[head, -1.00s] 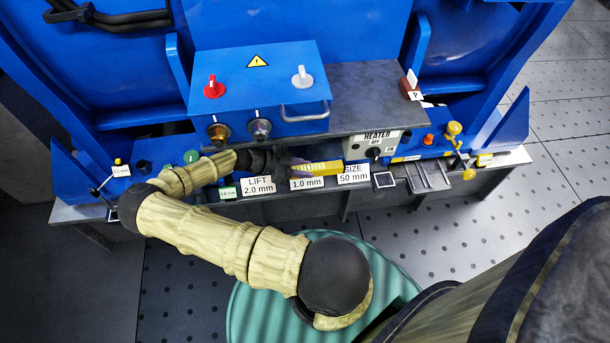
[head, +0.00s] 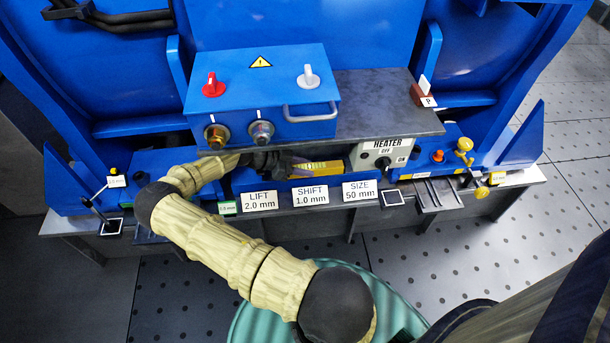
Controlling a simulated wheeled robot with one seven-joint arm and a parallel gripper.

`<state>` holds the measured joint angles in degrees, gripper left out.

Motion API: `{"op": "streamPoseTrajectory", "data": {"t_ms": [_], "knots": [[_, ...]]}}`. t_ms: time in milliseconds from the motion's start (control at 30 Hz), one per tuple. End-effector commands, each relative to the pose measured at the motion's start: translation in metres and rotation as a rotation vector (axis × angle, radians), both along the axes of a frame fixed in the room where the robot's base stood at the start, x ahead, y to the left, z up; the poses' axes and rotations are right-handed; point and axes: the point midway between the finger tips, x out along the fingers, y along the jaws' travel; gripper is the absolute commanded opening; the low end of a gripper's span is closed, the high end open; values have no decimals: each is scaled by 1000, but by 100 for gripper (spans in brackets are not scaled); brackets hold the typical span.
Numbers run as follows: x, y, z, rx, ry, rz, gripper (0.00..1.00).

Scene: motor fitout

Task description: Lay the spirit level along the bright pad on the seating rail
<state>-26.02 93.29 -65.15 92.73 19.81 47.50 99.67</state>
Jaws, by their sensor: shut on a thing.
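The spirit level (head: 322,169) is a short yellow bar in the middle of the head view, under the front edge of the dark grey shelf. My gripper (head: 286,163) is shut on its left part, and my arm reaches in from the lower right and bends round at the left. The level lies roughly left to right, behind the SHIFT label and left of the heater box. A blue rail (head: 240,181) runs low behind the labels. I cannot make out the bright pad, nor whether the level touches the rail.
A blue control box (head: 262,92) with red and grey knobs stands on the dark shelf (head: 385,110) just above my gripper. The white heater box (head: 386,152) is close right of the level. LIFT, SHIFT (head: 310,195) and SIZE labels line the front ledge.

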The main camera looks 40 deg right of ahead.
Motion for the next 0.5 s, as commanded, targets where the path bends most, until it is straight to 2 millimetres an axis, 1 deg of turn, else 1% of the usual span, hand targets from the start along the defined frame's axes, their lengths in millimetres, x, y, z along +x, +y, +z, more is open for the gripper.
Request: {"op": "streamPoseTrajectory", "data": {"t_ms": [33,267,500], "knots": [[4,-2,-4,0,-2,1,0],[19,-12,-9,-1,-2,1,0],[31,-19,-20,-1,-2,1,0]]}}
